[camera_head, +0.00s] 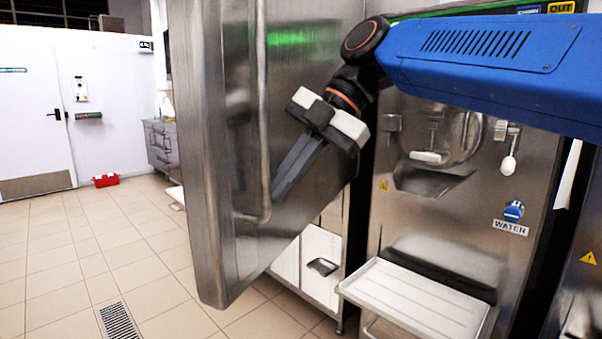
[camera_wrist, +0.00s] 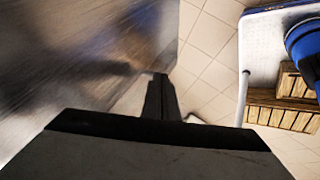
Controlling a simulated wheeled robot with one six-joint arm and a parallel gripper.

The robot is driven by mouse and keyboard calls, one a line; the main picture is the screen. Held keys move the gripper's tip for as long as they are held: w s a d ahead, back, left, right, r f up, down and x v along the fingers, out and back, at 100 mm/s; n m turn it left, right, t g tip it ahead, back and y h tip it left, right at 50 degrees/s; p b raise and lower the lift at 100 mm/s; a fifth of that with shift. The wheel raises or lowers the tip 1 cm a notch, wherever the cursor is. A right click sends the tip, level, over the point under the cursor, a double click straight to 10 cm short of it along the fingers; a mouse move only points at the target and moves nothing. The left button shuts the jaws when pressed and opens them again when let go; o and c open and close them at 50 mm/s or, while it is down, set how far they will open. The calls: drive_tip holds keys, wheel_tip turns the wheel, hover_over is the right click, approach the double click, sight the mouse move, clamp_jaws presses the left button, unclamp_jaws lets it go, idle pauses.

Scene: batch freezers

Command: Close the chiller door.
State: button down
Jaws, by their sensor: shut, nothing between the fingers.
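The chiller door (camera_head: 212,150) is a large stainless steel panel standing wide open, swung out toward me, in the head view. A long vertical bar handle (camera_head: 263,110) runs down its face. My gripper (camera_head: 276,196) is shut and empty. In the head view its fingers overlap the door's face just right of the handle's lower end; I cannot tell whether they touch. In the wrist view the shut fingers (camera_wrist: 158,80) point along the blurry grey door surface (camera_wrist: 80,60), with floor tiles to the right.
A batch freezer (camera_head: 460,190) with a white tray (camera_head: 420,300) stands to the right of the door. Open tiled floor fills the left. The wrist view shows wooden crates (camera_wrist: 270,112) at right.

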drive_tip(key=shift+w+a, duration=0.2)
drive_tip(key=shift+a, duration=0.3)
drive_tip(key=shift+w+a, duration=0.15)
drive_tip(key=shift+a, duration=0.35)
